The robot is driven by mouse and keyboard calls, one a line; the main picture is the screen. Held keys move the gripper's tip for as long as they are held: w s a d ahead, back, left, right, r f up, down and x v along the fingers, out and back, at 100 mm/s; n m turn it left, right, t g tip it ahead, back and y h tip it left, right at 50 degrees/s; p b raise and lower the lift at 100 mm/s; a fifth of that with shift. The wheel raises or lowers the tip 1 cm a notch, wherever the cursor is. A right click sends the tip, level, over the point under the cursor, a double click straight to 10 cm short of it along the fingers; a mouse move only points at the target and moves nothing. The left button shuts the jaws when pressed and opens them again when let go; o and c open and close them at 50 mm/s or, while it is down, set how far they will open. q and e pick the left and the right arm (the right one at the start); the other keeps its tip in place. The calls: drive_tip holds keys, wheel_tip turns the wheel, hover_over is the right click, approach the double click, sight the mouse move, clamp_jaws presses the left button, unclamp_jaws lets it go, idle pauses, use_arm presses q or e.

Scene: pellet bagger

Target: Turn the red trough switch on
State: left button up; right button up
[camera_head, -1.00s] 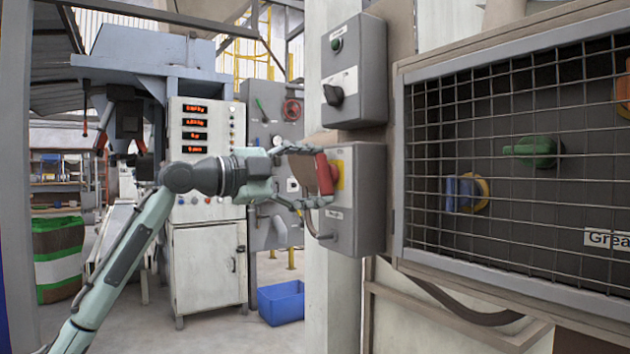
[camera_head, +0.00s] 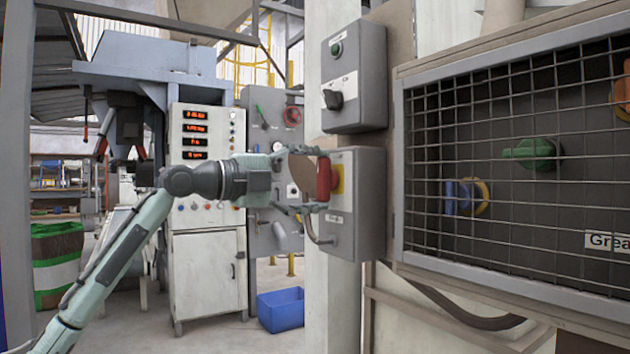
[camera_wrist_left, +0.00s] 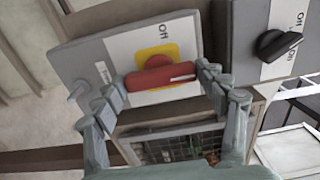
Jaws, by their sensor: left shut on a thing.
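The red trough switch (camera_head: 323,181) is a red handle on a yellow plate, on the front of a grey box (camera_head: 363,205) on the pillar. In the head view the handle stands nearly upright. My left gripper (camera_head: 312,180) has one finger above the handle and one below. In the left wrist view the red handle (camera_wrist_left: 160,75) lies between the fingertips of the left gripper (camera_wrist_left: 159,88), which close on its two ends. An "Off" label shows beside the yellow plate there. My right gripper is not in view.
A second grey box (camera_head: 355,75) with a black knob (camera_head: 333,98) is just above. A mesh-fronted cabinet (camera_head: 400,180) with coloured knobs stands to the right. A control cabinet (camera_head: 207,270) and a blue bin (camera_head: 281,310) are behind on the left.

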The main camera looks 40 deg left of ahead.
use_arm(q)
drive_tip(key=o, duration=1.2)
drive_tip(key=shift+c, duration=0.2)
drive_tip(key=v, duration=1.2)
